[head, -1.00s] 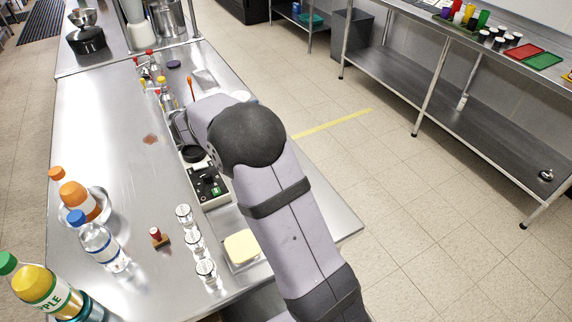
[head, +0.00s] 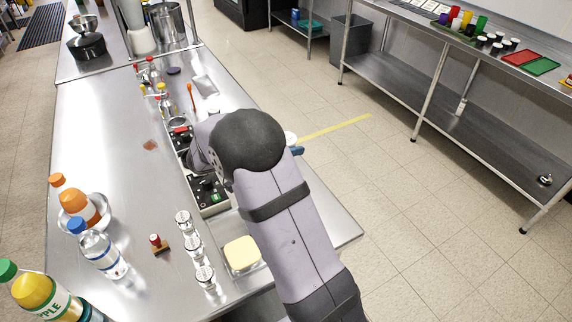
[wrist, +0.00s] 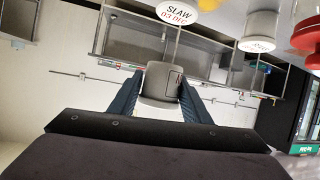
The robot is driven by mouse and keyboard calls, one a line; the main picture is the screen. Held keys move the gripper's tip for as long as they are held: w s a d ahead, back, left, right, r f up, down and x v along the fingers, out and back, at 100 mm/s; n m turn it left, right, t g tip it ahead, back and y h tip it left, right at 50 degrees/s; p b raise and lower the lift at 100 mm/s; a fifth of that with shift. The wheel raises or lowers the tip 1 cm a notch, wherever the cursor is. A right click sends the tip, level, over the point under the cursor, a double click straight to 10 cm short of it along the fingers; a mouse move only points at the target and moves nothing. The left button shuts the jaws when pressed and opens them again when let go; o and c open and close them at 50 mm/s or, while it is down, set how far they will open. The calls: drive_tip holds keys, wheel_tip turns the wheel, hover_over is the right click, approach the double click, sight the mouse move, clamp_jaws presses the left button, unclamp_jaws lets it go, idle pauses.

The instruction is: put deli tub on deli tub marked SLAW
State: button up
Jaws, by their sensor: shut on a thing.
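I cannot pick out the SLAW tub there.
Another white labelled tub (wrist: 260,30) and a red object (wrist: 305,38) stand near the SLAW tub in the wrist view. The counter's left middle is mostly clear.

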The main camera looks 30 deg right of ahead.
drive_tip(key=shift+f+p, duration=0.45)
drive_tip(key=shift+f, duration=2.95)
drive_tip(key=shift+f, duration=0.1)
drive_tip(key=o, duration=1.1)
drive_tip(key=shift+f, duration=0.1)
drive_tip(key=shift+a+r, duration=0.1)
drive_tip(key=shift+r, duration=0.1)
drive_tip(key=b+v, duration=0.3)
drive_tip(key=v, duration=0.8)
drive_tip(key=shift+a+r, duration=0.25)
drive_tip(key=shift+a, duration=0.1)
